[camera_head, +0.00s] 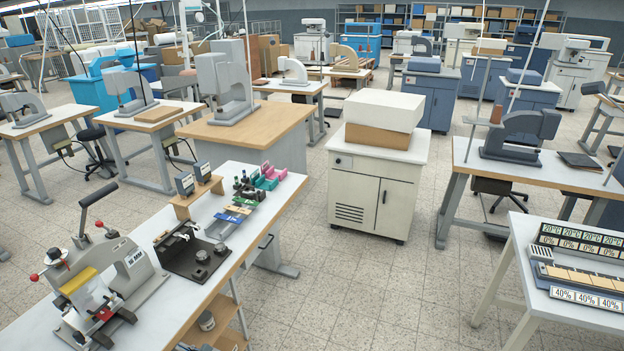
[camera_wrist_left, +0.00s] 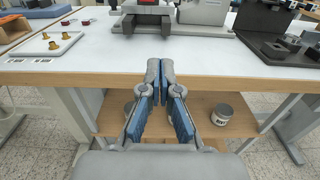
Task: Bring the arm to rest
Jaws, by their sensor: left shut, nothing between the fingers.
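My left gripper (camera_wrist_left: 160,72) shows in the left wrist view. Its two grey fingers with blue pads have their tips together, with nothing between them. The tips overlap the wooden front edge of the white worktable (camera_wrist_left: 225,79) in the picture, and the fingers appear over the lower shelf. Neither of my arms shows in the head view. There the worktable (camera_head: 135,207) runs along the lower left, with a grey foil stamping machine (camera_head: 125,262) on it. My right gripper is in neither view.
A black fixture (camera_head: 190,250) stands beside the stamping machine. A can (camera_wrist_left: 221,115) stands on the wooden lower shelf (camera_wrist_left: 190,103). Brass pieces (camera_wrist_left: 53,44) lie on a small white plate at left. A white cabinet (camera_head: 357,200) stands beyond open floor; another table (camera_head: 510,262) is at right.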

